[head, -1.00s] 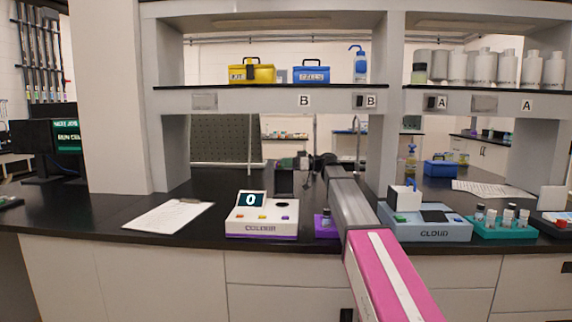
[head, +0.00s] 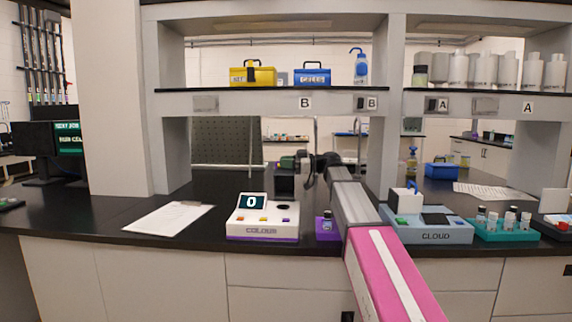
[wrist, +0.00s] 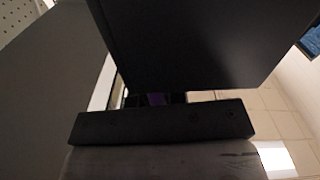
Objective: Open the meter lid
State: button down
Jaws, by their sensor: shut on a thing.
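The white COLOUR meter (head: 262,231) with purple trim stands on the black bench; its display reads 0 and a dark round well (head: 284,208) shows on its top. My gripper (head: 290,163) is above and behind it. It is shut on a dark box-shaped piece (head: 285,183), which looks like the meter's lid.
A purple holder with a vial (head: 327,225) stands right of the meter, close to my arm. The CLOUD meter (head: 430,229) and a teal vial rack (head: 503,225) stand farther right. A clipboard (head: 168,217) lies left. A shelf (head: 270,101) spans above.

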jog(key=shift+s, duration=0.3)
jog(key=c, duration=1.2)
grip_release()
jog(key=d, duration=1.1)
jog(key=shift+s, duration=0.2)
